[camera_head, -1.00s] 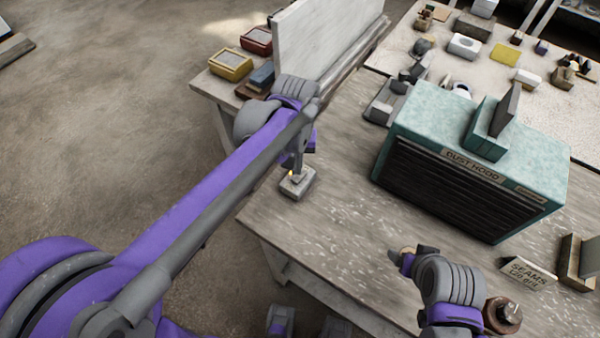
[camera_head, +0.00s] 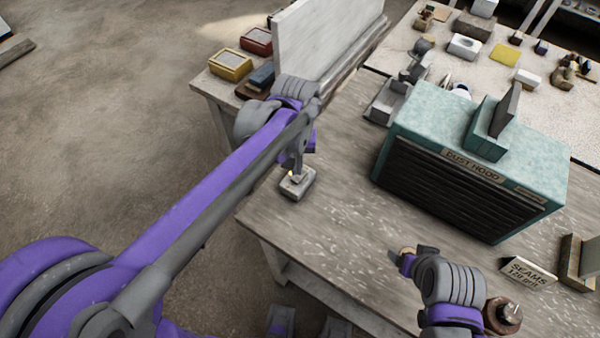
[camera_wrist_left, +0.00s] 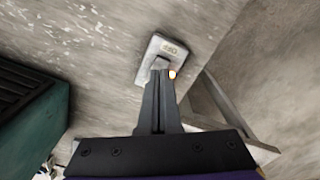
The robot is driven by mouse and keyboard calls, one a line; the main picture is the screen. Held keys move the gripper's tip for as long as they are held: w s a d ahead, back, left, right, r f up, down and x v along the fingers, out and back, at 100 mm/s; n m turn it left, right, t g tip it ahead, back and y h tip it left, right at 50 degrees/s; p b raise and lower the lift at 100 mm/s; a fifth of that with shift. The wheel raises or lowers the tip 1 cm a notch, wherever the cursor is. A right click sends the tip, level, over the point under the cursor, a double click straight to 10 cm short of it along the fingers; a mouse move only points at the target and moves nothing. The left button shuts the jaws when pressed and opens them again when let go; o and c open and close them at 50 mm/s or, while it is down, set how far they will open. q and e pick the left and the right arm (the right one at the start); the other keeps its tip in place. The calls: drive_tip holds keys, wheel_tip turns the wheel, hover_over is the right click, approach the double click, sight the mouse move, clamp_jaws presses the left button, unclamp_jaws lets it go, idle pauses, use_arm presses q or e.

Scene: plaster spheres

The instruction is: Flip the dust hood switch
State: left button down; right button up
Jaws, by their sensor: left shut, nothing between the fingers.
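The switch (camera_head: 298,184) is a small grey box on the near left part of the workbench, with a small glowing light on top. In the left wrist view the switch (camera_wrist_left: 176,52) has a label plate on it, too small to read surely, and the orange-white light glows beside my fingertips. My left gripper (camera_head: 297,175) is shut and empty, pointing down at the switch; its fingertips (camera_wrist_left: 160,72) hide the lever and seem to touch or nearly touch it. The teal dust hood (camera_head: 470,160) stands to the right. My right gripper (camera_head: 398,256) is over the bench's near edge; its fingers are unclear.
A pale upright slab (camera_head: 325,40) stands behind my left wrist, with yellow (camera_head: 231,65) and red (camera_head: 257,41) boxes beside it. A small "SEAMS" sign (camera_head: 527,271) stands at the right. The workbench (camera_head: 340,215) is bare between the switch and the hood.

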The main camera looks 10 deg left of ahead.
sight(297, 178)
use_arm(q)
drive_tip(key=shift+f+b, duration=0.8)
drive_tip(key=shift+f, duration=0.5)
use_arm(e)
drive_tip(key=shift+s+f, duration=0.25)
drive_tip(key=shift+f, duration=0.7)
use_arm(q)
drive_tip(key=shift+r+p, duration=2.25)
drive_tip(key=shift+r, duration=1.35)
use_arm(e)
drive_tip(key=r, duration=0.1)
drive_tip(key=w+r, duration=0.1)
drive_tip(key=r, duration=0.3)
drive_tip(key=shift+w+r, duration=0.25)
drive_tip(key=shift+w, duration=0.1)
drive_tip(key=shift+s, duration=0.1)
use_arm(q)
drive_tip(key=s+a+f+m+t, duration=0.1)
drive_tip(key=s+a+f+t, duration=0.1)
drive_tip(key=s, duration=0.4)
drive_tip(key=s+a+f+m+t, duration=0.1)
drive_tip(key=s+a+f+t, duration=0.2)
drive_tip(key=s, duration=0.4)
drive_tip(key=shift+s+a, duration=0.25)
drive_tip(key=shift+a, duration=0.55)
